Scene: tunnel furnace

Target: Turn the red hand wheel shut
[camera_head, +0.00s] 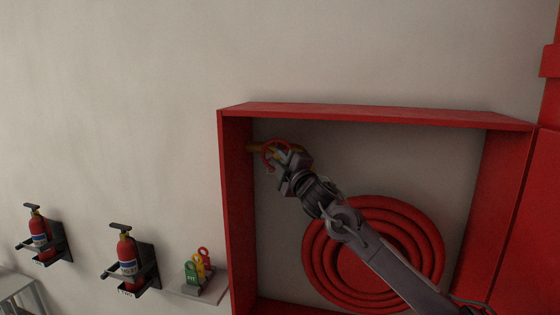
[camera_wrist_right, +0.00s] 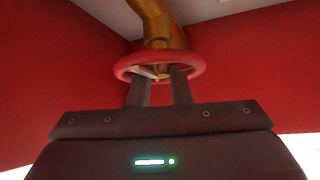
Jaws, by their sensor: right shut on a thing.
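The red hand wheel (camera_head: 268,152) sits on a brass valve (camera_head: 254,148) in the upper left corner of a red wall cabinet. In the right wrist view the wheel (camera_wrist_right: 190,71) is a red ring below the brass pipe (camera_wrist_right: 162,22). My right gripper (camera_head: 277,158) is at the wheel, its two fingers (camera_wrist_right: 159,76) reaching up to the ring with a small gap between them. It is shut on the wheel, and the fingertips are partly hidden by the rim. My left gripper is not in either view.
The open red cabinet (camera_head: 237,200) surrounds my right arm, with its side walls close to the wheel. A coiled red hose reel (camera_head: 425,235) is behind the arm. Two fire extinguishers (camera_head: 127,258) and a small shelf (camera_head: 190,290) with coloured tags (camera_head: 192,272) are to the left.

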